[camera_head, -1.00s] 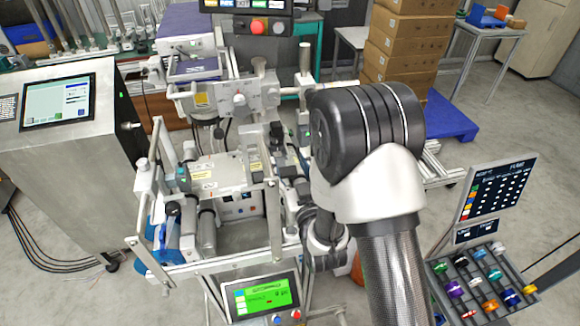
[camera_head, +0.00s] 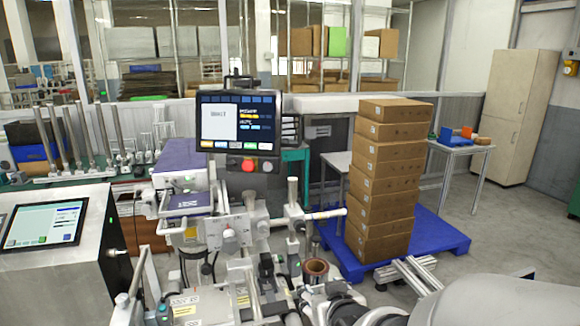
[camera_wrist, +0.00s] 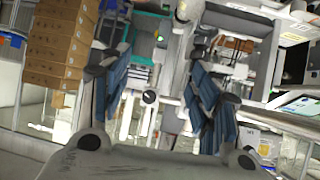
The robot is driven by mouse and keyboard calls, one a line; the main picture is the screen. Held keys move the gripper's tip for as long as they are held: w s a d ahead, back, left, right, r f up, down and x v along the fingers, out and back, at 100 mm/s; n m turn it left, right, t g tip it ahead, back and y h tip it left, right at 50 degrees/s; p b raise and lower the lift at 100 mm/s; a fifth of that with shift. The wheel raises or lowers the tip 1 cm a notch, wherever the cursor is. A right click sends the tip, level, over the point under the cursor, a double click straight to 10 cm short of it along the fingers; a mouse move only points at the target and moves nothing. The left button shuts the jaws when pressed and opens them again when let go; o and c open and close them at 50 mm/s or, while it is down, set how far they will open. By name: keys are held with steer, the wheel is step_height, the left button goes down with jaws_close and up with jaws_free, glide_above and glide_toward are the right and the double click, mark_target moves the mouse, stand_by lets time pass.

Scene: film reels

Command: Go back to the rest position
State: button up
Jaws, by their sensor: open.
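My gripper (camera_wrist: 158,88) shows in the wrist view with its two blue-padded fingers wide apart. Nothing is held between them, and only the distant machine and room show through the gap. In the head view my arm's pale rounded link fills the bottom right corner, and I cannot make out the gripper there. A copper-brown roll (camera_head: 316,269) sits on the machine (camera_head: 235,235) in the lower middle of the head view.
Stacked cardboard boxes (camera_head: 386,180) stand on a blue pallet (camera_head: 440,232) right of the machine. A monitor (camera_head: 238,122) rises above the machine. A steel cabinet with a screen (camera_head: 45,224) is at left. Open floor lies right of the pallet.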

steer(key=s+d+r+g, duration=0.1)
steer(key=s+d+g, duration=0.1)
steer(key=s, duration=0.7)
steer(key=s+d+r+m+g+h, duration=0.1)
steer(key=s+d+g, duration=0.1)
steer(key=s, duration=0.7)
steer(key=s+d+r+m+g, duration=0.1)
steer(key=s+d+g, duration=0.1)
steer(key=s, duration=0.7)
steer(key=shift+s+d+r+g+h, duration=0.25)
steer(key=shift+d+r+g+h, duration=0.15)
steer(key=shift+d, duration=0.25)
steer(key=shift+c, duration=0.6)
